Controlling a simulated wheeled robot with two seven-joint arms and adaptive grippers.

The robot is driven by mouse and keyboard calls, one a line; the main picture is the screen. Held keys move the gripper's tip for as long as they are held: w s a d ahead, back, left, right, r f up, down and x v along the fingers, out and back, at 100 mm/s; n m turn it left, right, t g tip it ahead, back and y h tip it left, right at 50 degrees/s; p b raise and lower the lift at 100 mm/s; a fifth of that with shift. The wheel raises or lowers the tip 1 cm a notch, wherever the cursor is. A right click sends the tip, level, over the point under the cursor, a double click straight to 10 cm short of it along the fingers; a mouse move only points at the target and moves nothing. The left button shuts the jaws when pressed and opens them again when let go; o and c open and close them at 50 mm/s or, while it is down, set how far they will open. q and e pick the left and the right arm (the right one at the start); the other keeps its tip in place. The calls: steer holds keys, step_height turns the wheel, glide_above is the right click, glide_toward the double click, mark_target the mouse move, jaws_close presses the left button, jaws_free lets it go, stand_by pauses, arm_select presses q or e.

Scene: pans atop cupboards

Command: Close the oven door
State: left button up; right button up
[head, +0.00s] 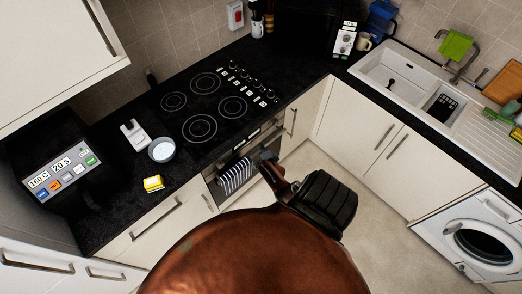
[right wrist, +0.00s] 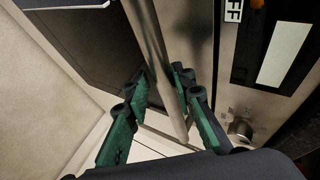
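The oven (head: 215,187) is built in below the black hob, with a blue-and-white striped towel (head: 235,177) hanging at its front. In the right wrist view the metal handle bar (right wrist: 152,40) crosses the dark oven door (right wrist: 95,45). My right gripper (right wrist: 160,77) has its green-padded fingers on either side of this bar, apart from each other, and they look open around it. In the head view my right gripper (head: 268,158) is at the right end of the oven front, partly hidden by my arm. I cannot tell how far the door stands open. My left gripper is not in view.
A control knob (right wrist: 239,129) is on the panel beside the handle. A grey bowl (head: 162,149) and a yellow sponge (head: 153,184) are on the counter. A washing machine (head: 478,243) is at the right. Bare floor (head: 385,235) lies between the cupboards.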

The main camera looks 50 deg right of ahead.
steer(key=shift+o, duration=1.3)
steer(key=shift+a, duration=0.1)
steer(key=shift+w+a+r, duration=0.15)
steer(key=shift+a, duration=0.3)
steer(key=v, duration=0.7)
steer(key=shift+s+d, duration=0.35)
steer(key=shift+d, duration=0.05)
